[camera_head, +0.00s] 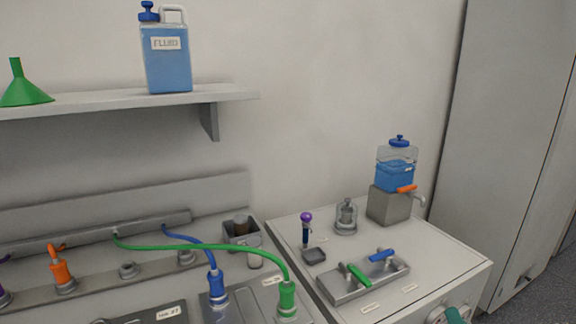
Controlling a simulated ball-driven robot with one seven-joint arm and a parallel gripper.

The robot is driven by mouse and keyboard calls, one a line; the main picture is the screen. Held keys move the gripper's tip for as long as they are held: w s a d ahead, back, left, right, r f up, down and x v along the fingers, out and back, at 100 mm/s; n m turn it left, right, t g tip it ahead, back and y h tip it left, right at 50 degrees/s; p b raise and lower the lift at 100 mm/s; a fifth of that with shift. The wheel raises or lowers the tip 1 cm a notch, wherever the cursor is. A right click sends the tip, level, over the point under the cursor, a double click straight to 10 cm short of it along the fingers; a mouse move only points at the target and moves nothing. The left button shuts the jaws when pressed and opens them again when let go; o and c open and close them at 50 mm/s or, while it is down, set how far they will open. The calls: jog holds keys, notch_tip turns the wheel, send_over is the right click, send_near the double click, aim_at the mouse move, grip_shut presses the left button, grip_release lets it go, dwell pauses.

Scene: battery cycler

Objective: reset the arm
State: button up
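My arm and gripper do not show in the head view, so I cannot see how the gripper stands. A green cable plug (287,299) and a blue cable plug (216,287) stand upright on the bench at the bottom centre. An orange plug (62,272) stands in the grey rail at the left.
A shelf (110,102) holds a blue fluid jug (168,58) and a green funnel (22,86). A tall cabinet (500,130) stands at right.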

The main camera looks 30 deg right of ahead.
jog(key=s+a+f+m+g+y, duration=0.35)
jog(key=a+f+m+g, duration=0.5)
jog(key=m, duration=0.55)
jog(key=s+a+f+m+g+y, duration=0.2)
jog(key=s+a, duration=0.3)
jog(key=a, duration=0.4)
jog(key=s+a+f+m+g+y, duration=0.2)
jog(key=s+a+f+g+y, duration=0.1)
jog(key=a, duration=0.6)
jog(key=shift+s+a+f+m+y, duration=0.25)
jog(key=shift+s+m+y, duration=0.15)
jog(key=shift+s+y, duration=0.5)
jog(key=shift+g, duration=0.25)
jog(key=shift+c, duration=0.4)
